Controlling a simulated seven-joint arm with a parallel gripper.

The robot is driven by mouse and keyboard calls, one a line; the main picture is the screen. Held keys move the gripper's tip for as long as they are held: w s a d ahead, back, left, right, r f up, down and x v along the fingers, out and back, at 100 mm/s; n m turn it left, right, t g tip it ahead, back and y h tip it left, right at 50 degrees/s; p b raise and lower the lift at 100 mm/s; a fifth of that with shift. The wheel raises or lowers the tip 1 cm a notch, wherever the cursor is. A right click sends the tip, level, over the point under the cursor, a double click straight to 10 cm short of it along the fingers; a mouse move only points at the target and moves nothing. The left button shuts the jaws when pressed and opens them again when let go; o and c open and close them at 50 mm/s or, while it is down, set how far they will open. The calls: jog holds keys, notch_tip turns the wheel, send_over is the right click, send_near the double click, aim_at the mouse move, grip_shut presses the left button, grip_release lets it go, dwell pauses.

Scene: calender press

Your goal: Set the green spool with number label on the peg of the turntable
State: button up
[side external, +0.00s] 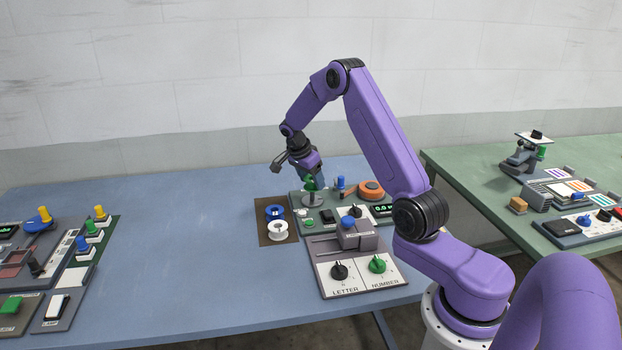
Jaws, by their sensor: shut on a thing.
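The green spool (310,184) is held in my gripper (309,177), which is shut on it. The spool sits just above or at the grey turntable (313,199) on the panel's left part. Whether the spool touches the turntable or is around its peg cannot be told at this size. The peg itself is hidden behind the spool and my fingers. Any number label on the spool is too small to make out.
A brown mat (264,232) left of the panel bears a blue spool (275,212) and a white spool (278,230). An orange disc (371,190) and a blue knob (341,183) stand right of the turntable. A letter and number press (356,240) stands in front. The blue table's left middle is clear.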

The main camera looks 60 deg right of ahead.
aim_at(311, 189)
jog(key=shift+f, duration=0.2)
jog(key=shift+f, duration=0.9)
jog(key=shift+f, duration=0.15)
dwell(0.4)
jog(key=shift+f, duration=0.45)
jog(key=shift+f, duration=0.45)
dwell(0.8)
jog(key=o, duration=1.2)
jog(key=shift+o, duration=0.2)
jog(key=shift+r, duration=0.15)
